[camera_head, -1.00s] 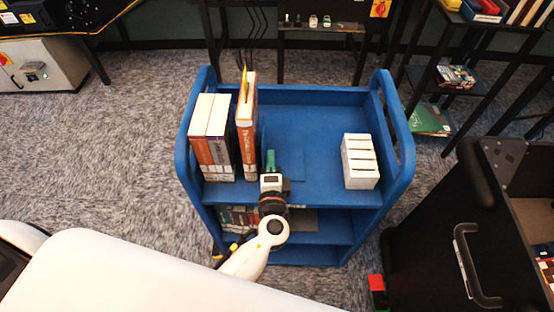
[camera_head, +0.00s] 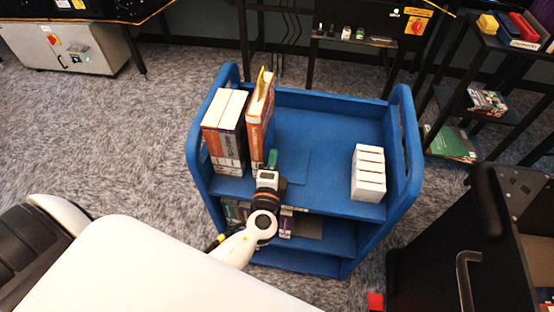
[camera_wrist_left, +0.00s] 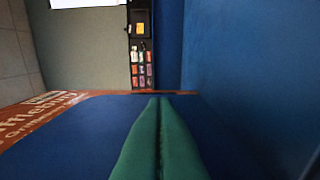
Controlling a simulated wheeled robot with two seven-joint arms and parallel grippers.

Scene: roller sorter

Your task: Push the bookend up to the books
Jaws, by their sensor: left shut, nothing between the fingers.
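The blue bookend (camera_head: 292,166) stands on the blue cart's top shelf, its flat foot showing faintly to the right of the books. Its upright plate (camera_wrist_left: 75,140) shows in the left wrist view, in front of an orange-brown book with white lettering (camera_wrist_left: 38,112). In the head view that orange book (camera_head: 258,118) stands upright, right of two thick white-topped books (camera_head: 223,130), with a narrow gap between. My left gripper (camera_head: 272,158) is shut and empty, its green fingers (camera_wrist_left: 160,140) close to the right of the orange book and bookend plate. Exact contact is hidden. My right gripper is not in view.
The blue cart (camera_head: 330,98) has raised side panels and a back wall. A white block of several books (camera_head: 368,172) stands at the shelf's right; the shelf between is clear. A black bin (camera_head: 440,265) stands right of the cart. Black shelving (camera_head: 470,90) is behind.

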